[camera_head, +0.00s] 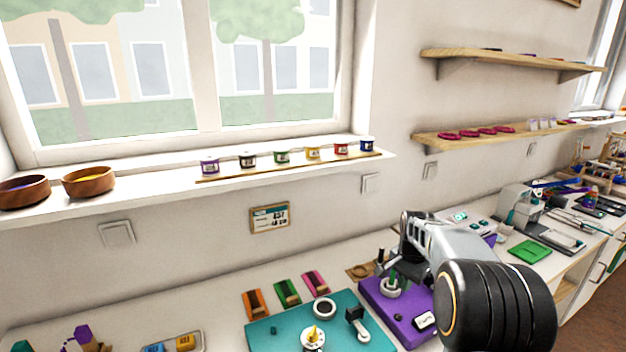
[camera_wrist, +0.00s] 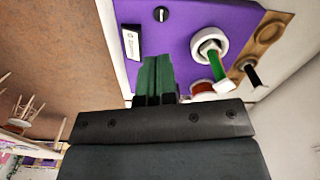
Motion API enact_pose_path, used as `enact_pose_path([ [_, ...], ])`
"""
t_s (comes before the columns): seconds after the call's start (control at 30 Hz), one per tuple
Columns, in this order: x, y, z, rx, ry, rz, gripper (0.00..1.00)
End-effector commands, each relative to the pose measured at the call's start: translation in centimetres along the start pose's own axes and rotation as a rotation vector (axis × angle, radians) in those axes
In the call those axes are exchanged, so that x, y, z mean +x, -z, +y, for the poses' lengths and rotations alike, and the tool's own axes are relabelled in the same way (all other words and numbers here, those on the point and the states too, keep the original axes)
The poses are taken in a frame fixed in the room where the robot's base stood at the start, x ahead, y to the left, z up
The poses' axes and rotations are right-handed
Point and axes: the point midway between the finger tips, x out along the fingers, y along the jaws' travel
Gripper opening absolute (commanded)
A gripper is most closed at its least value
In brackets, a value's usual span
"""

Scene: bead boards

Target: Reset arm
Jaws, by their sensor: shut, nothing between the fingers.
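My gripper (camera_wrist: 155,62) shows in the wrist view with its two dark green fingers together and nothing visible between them. It is over the near edge of a purple board (camera_wrist: 185,30). A white ring-shaped holder (camera_wrist: 198,44) with a green stick (camera_wrist: 215,66) stands on the board, to the right of the fingers and apart from them. In the head view my arm (camera_head: 450,250) reaches over the purple board (camera_head: 382,293), and the fingers are not clearly visible there.
The board carries a black knob (camera_wrist: 161,14) and a white label (camera_wrist: 131,42). A teal board (camera_head: 270,338) lies to its left, with orange, green and pink trays behind it. A green pad (camera_head: 530,251) lies to the right. The windowsill holds paint pots and wooden bowls (camera_head: 88,181).

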Motion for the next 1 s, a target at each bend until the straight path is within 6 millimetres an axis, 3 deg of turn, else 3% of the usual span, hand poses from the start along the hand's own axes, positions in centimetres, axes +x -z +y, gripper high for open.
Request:
enact_pose_path([
  [0.1, 0.7, -3.2, 2.1, -0.217, -0.005, -0.008, 0.00],
  [0.4, -1.3, -14.0, 7.8, -0.719, 0.045, 0.083, 0.00],
  [0.6, -1.9, -19.6, 11.2, -0.885, 0.085, 0.170, 0.00],
  [0.8, -3.0, -21.9, 12.5, -0.920, 0.125, 0.239, 0.00],
  [1.0, -3.9, -22.2, 12.4, -0.930, 0.145, 0.275, 0.00],
])
